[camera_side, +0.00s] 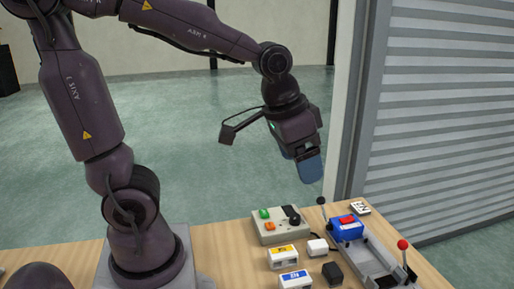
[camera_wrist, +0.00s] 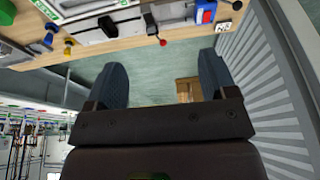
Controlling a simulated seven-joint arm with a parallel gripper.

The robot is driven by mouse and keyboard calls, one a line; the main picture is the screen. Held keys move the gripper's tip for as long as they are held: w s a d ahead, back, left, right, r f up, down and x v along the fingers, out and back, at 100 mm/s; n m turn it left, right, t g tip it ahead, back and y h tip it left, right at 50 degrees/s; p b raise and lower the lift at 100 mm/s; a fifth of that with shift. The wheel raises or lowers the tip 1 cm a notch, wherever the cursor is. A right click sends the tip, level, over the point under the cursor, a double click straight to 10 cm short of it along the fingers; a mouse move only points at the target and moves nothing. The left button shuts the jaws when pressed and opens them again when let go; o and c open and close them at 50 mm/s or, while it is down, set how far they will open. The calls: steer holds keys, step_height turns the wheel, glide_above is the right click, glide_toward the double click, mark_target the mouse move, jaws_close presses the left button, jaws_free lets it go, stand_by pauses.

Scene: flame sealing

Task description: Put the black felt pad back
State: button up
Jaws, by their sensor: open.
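My gripper (camera_side: 307,168) hangs in the air above the far edge of the table, its blue fingers pointing down. In the wrist view my gripper (camera_wrist: 163,72) is open, with nothing between its fingers. A small black block (camera_side: 332,273), perhaps the black felt pad, sits on the table left of a grey fixture (camera_side: 371,262). A dark patch also shows inside the fixture's near end; I cannot tell what it is. My gripper is well above and behind these things, touching none of them.
A white block (camera_side: 317,247), a yellow-labelled box (camera_side: 283,256) and a blue-labelled box (camera_side: 293,281) stand beside the black block. A control box (camera_side: 279,226) is behind them. A blue block with a red top (camera_side: 346,228) and upright levers, one red-knobbed (camera_side: 403,245), are at the fixture. A shutter wall (camera_side: 440,130) rises right.

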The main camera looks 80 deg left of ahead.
steer(key=s+r+t, duration=0.1)
steer(key=s+r, duration=0.2)
steer(key=s, duration=0.4)
steer(key=shift+s+d+t, duration=0.2)
steer(key=shift+s+t, duration=0.2)
stand_by(1.4)
